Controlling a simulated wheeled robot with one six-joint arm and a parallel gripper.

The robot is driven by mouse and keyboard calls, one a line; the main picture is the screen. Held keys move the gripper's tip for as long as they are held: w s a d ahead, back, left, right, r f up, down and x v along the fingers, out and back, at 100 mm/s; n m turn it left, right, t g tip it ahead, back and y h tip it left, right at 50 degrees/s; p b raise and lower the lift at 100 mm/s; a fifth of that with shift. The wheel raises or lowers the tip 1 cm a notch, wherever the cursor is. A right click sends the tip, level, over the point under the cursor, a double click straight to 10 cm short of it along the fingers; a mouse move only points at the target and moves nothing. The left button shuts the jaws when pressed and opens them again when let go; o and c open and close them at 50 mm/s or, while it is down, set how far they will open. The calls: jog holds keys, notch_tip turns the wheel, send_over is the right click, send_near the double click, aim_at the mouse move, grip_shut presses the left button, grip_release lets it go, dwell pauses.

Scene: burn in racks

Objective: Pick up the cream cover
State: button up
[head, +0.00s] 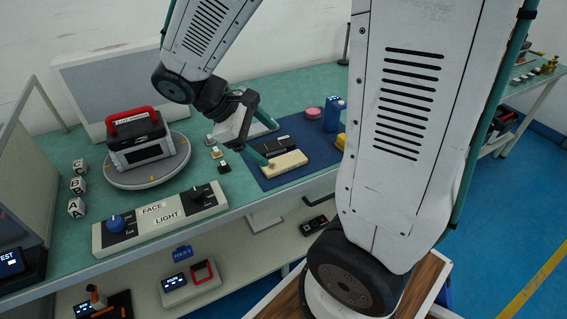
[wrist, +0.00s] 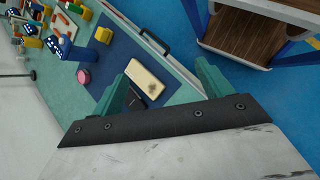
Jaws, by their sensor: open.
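The cream cover (head: 284,165) lies flat on the blue mat in the head view. It also shows in the wrist view (wrist: 147,79), a pale rectangular piece with a small dark mark, between my fingers as seen from the wrist. My gripper (head: 263,161) is over the left end of the cover in the head view. In the wrist view its two green fingers (wrist: 164,80) are spread wide and hold nothing. Whether a finger touches the cover cannot be told.
A black piece (head: 276,146) lies just behind the cover on the blue mat (head: 310,150). A pink round item (head: 313,113), a blue box (head: 334,114) and a yellow item stand beyond. A turntable (head: 178,168) bearing a red-handled device and a control panel (head: 150,222) are at left.

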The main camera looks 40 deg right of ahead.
jog(key=w+d+f+n+h, duration=0.1)
jog(key=w+f+n+h, duration=0.3)
jog(key=w+f, duration=0.3)
jog(key=n+h, duration=0.2)
jog(key=n, duration=0.3)
send_near(274, 165)
jog(key=shift+s+d+f+t, duration=0.1)
jog(key=shift+d+f+t, duration=0.05)
jog(key=shift+d, duration=0.2)
jog(key=shift+s+d+f+t, duration=0.15)
jog(key=shift+d, duration=0.15)
jog(key=shift+d+f+h, duration=0.25)
jog(key=shift+d+h, duration=0.05)
jog(key=x, duration=0.7)
jog(key=shift+s, duration=0.15)
jog(key=shift+a, duration=0.1)
jog(key=c, duration=1.1)
